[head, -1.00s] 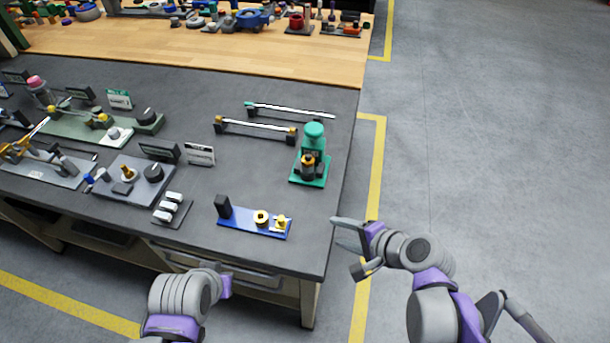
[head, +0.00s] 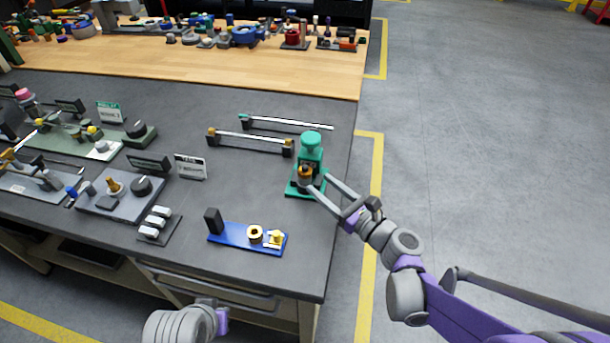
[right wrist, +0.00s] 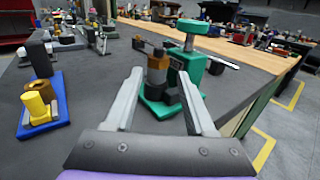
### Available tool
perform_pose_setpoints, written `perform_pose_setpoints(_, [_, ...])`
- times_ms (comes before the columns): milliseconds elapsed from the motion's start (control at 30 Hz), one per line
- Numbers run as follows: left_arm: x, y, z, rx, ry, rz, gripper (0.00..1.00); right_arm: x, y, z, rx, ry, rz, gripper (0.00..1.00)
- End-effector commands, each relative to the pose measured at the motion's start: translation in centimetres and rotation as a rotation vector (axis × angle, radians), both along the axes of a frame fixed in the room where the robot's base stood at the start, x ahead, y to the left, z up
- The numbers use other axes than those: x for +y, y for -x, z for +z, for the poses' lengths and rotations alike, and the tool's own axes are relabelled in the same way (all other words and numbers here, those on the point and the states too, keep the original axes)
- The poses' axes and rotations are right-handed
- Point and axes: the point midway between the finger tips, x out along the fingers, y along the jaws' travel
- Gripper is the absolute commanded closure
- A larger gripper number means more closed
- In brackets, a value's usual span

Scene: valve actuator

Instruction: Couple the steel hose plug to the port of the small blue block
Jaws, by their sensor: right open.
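The small blue block (head: 230,238) lies near the table's front edge and carries a black post, a brass ring and a yellow fitting. It also shows at the left of the right wrist view (right wrist: 42,122). I cannot tell which part is its port. My right gripper (head: 318,181) is open at the green stand (head: 311,150). In the right wrist view, its fingers reach out on either side of a brass-and-dark cylinder (right wrist: 156,80) on the green stand; contact is not clear. I cannot make out a steel hose plug for certain. My left arm shows at the bottom edge, its fingers hidden.
Two slim rods on supports (head: 250,137) lie behind the green stand. A grey panel with knobs (head: 120,192) and a small block of white switches (head: 155,225) stand to the left. Bare tabletop lies between the blue block and the green stand.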

Motion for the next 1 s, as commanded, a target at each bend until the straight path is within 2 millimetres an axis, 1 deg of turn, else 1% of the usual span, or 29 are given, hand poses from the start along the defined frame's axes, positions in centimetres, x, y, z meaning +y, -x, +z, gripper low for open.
perform_pose_setpoints(167, [0.0,0.0,0.2,-0.001,0.000,0.000,1.00,1.1,-0.9,0.3,0.000,0.000,0.003,0.45])
perform_pose_setpoints(300, [0.0,-0.1,0.5,-0.002,0.000,0.000,1.00,2.7,-2.4,0.6,0.000,0.000,0.004,0.45])
perform_pose_setpoints(400, [0.0,-0.1,0.5,-0.002,0.000,0.000,1.00,3.5,-3.4,0.6,-0.001,0.001,0.003,0.45])
perform_pose_setpoints(500, [0.0,-0.1,0.5,-0.002,0.000,0.000,1.00,3.8,-3.8,0.5,-0.001,0.002,0.001,0.45])
perform_pose_setpoints(667, [0.0,-0.1,0.5,-0.002,0.000,0.000,1.00,3.7,-3.7,0.5,-0.001,0.002,0.000,0.45])
perform_pose_setpoints(700, [0.0,-0.1,0.5,-0.002,0.000,0.000,1.00,3.7,-3.7,0.5,-0.001,0.002,0.000,0.52])
perform_pose_setpoints(767, [0.0,-0.1,0.5,-0.002,0.000,0.000,1.00,3.7,-3.7,0.5,-0.001,0.002,0.000,0.63])
perform_pose_setpoints(900, [0.0,-0.1,0.5,-0.002,0.000,0.000,1.00,3.7,-3.7,0.5,-0.001,0.002,0.000,0.88])
perform_pose_setpoints(967, [0.0,-0.1,0.5,-0.002,0.000,0.000,1.00,3.7,-3.7,0.5,-0.001,0.002,0.000,0.99])
perform_pose_setpoints(1000, [0.0,-0.1,0.5,-0.002,0.000,0.000,1.00,3.7,-3.7,0.5,-0.001,0.002,0.000,1.00])
